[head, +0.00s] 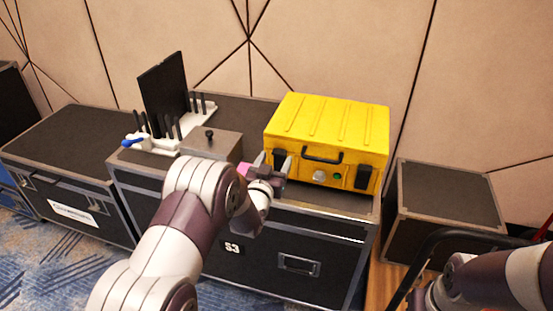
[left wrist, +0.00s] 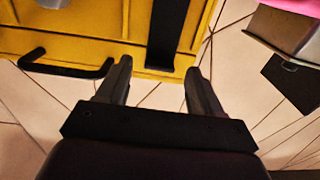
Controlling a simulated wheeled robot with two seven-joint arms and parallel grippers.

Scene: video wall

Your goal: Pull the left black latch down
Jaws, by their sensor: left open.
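The yellow case (head: 328,130) stands on a black flight case, with its front facing me. Its left black latch (head: 279,158) is partly hidden behind my left gripper (head: 273,166). In the left wrist view this latch (left wrist: 168,35) is a dark upright bar on the yellow front. My left gripper (left wrist: 158,75) is open there, with the latch's end appearing between its fingertips. I cannot tell whether the fingers touch it. The right black latch (head: 363,176) is in plain view. My right arm shows at the lower right, but its gripper does not.
The black handle (head: 322,156), grey knob (head: 319,176) and green button (head: 337,176) are on the case front. A grey box with a black knob (head: 211,145) stands left of my gripper.

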